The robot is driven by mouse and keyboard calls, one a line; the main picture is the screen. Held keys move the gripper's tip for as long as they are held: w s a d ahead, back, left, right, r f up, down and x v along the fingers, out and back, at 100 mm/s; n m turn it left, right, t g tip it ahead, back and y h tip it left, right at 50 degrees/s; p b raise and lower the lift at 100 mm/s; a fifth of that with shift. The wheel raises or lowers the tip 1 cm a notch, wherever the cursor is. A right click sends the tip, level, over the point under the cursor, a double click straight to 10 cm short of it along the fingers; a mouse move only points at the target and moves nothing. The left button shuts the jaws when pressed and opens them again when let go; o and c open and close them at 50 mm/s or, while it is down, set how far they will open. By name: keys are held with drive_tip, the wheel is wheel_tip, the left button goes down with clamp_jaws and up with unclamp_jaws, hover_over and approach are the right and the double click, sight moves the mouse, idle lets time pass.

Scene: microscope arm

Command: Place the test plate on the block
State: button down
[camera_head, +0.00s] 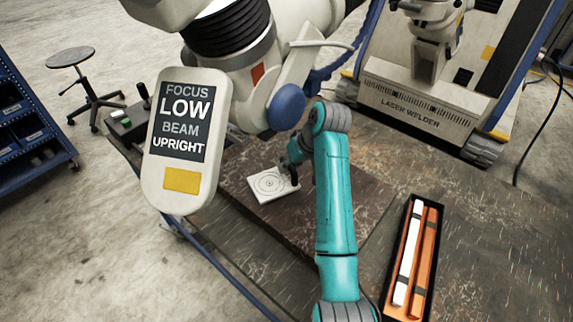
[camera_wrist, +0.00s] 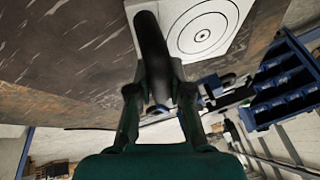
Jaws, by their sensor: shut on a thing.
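The test plate (camera_head: 270,184) is a white square with concentric dark rings, over the brown worktop below the large machine head. It also shows in the wrist view (camera_wrist: 204,32), at the top right of centre. My gripper (camera_head: 292,172) is at the plate's right edge. In the wrist view my gripper (camera_wrist: 158,95) is shut on a black curved handle (camera_wrist: 152,50) that reaches up to the plate's edge. I cannot tell whether the plate rests on the surface or hangs just above it. No separate block can be made out.
A display (camera_head: 184,135) reads FOCUS LOW, BEAM UPRIGHT; it hangs left of the plate. The machine head (camera_head: 235,35) is close above. A black case (camera_head: 412,262) with white and orange bars lies at right. A laser welder (camera_head: 420,95) stands behind. The worktop (camera_head: 240,222) is bare in front.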

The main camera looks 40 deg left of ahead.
drive_tip(key=shift+f, duration=0.55)
drive_tip(key=shift+f, duration=0.1)
drive_tip(key=c, duration=1.1)
unclamp_jaws()
